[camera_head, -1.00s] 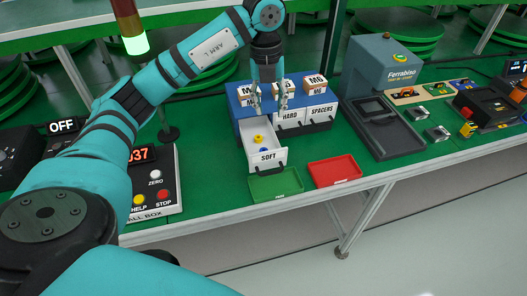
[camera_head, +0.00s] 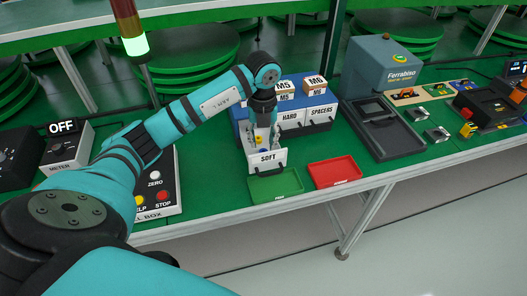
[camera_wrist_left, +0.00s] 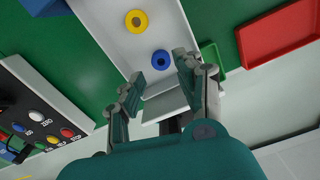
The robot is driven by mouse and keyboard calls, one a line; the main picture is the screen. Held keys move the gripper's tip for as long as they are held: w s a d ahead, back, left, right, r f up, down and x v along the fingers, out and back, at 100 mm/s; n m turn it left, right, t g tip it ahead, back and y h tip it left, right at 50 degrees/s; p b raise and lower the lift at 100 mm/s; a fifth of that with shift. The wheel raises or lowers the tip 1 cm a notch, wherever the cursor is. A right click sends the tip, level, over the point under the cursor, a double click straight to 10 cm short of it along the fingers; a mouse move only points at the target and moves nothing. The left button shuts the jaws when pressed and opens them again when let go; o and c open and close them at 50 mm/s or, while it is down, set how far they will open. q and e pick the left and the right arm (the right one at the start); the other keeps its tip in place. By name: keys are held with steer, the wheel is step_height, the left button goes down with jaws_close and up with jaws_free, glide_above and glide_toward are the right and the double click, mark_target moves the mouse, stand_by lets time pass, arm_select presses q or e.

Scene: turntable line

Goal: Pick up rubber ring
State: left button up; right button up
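Two rubber rings lie in the open white drawer labelled SOFT (camera_head: 280,158). In the left wrist view the yellow ring (camera_wrist_left: 136,20) is deeper in the drawer and the blue ring (camera_wrist_left: 161,60) is nearer its front. My left gripper (camera_wrist_left: 158,80) is open and empty, pointing down at the drawer. Its fingers spread to either side, with the blue ring just beyond the gap between them. In the head view the left gripper (camera_head: 264,140) hides most of the drawer's inside; its exact height above the rings cannot be told. My right gripper is in neither view.
The blue drawer cabinet also has shut HARD (camera_head: 290,117) and SPACERS drawers, with small boxes on top. A green tray (camera_head: 275,187) and a red tray (camera_head: 335,172) lie in front. A grey machine (camera_head: 383,75) stands right, a button box (camera_head: 160,190) left.

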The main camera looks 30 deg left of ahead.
mark_target(264, 149)
arm_select(q)
steer(key=f, duration=0.4)
steer(key=shift+w+p, duration=0.2)
steer(key=shift+p, duration=0.1)
steer(key=c, duration=0.5)
steer(key=shift+r, duration=0.15)
